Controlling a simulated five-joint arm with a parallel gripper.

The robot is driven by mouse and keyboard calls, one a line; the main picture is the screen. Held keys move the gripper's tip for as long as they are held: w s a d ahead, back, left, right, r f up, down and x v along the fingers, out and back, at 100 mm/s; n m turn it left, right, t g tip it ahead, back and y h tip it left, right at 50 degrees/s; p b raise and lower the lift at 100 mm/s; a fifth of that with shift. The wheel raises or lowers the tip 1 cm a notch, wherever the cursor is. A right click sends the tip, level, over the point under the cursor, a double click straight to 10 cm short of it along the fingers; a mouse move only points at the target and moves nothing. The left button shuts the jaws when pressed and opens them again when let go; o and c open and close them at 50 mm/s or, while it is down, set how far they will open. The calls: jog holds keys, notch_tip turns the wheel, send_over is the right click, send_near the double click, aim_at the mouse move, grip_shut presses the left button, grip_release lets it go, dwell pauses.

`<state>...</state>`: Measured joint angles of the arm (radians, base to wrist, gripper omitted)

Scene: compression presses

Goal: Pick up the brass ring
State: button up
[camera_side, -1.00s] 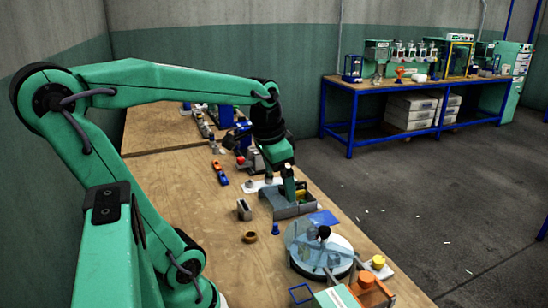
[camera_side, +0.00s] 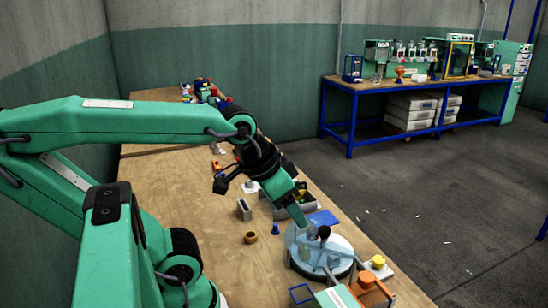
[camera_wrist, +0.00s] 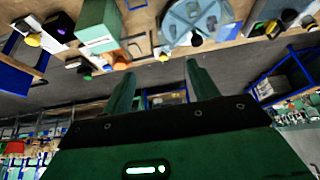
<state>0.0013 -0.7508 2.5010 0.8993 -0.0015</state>
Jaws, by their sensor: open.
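The brass ring (camera_side: 250,237) lies flat on the wooden bench in the side view, left of the round clear-topped turntable (camera_side: 312,262). My gripper (camera_side: 307,226) is in the air near the turntable's back edge, to the right of the ring and apart from it. In the wrist view my gripper (camera_wrist: 161,72) shows two spread green fingers with nothing between them. I cannot make out the ring in the wrist view. The turntable also shows there at the top (camera_wrist: 197,16).
A small blue piece (camera_side: 275,229) stands just right of the ring, and a grey block (camera_side: 244,209) stands behind it. A blue sheet (camera_side: 323,217) and a grey tray lie behind the turntable. An orange knob (camera_side: 366,279) is at the front right. Bench left of the ring is clear.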

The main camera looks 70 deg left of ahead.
dwell(0.3)
jog(key=w+a+f+n+g+y, duration=0.1)
jog(key=w+a+f+n+g, duration=0.1)
jog(key=a+f+n, duration=0.35)
jog(key=w+a+f+n+g, duration=0.1)
jog(key=a+f+n, duration=0.1)
jog(key=a+n, duration=0.65)
jog(key=s+a+f+n+g, duration=0.1)
jog(key=a+f+n, duration=0.3)
jog(key=n, duration=0.4)
jog(key=s+a+f+n+g+h, duration=0.1)
jog(key=s+a+f+n, duration=0.2)
jog(key=a+f+n, duration=0.2)
jog(key=a+n, duration=0.1)
jog(key=n, duration=0.2)
jog(key=shift+s+g, duration=0.15)
jog(key=shift+g, duration=0.15)
jog(key=shift+f, duration=0.2)
jog(key=shift+f, duration=1.2)
jog(key=shift+f, duration=0.1)
jog(key=shift+f, duration=2.5)
